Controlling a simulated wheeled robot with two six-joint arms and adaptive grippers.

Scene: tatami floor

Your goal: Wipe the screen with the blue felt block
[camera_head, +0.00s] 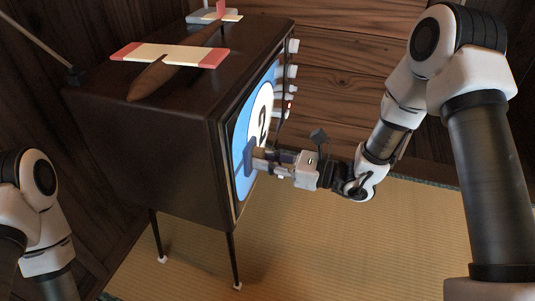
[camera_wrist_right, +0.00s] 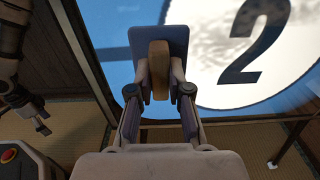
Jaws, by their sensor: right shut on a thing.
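The television screen (camera_head: 243,178) faces right and shows a white disc with a black "2" on blue. My right gripper (camera_head: 262,160) is shut on the wooden grip of the blue felt block (camera_wrist_right: 140,42). The block is at the screen, left of the "2" in the wrist view; I cannot tell whether it touches. What seems to be my left gripper (camera_wrist_right: 40,122) shows small at the wrist view's left; its jaws are unclear.
The dark wooden television cabinet (camera_head: 165,150) stands on thin legs. A model plane (camera_head: 165,68) and an antenna (camera_head: 72,73) are on top. White knobs (camera_head: 292,72) line the screen's far side. Tatami (camera_head: 320,245) is clear in front; plank walls stand behind.

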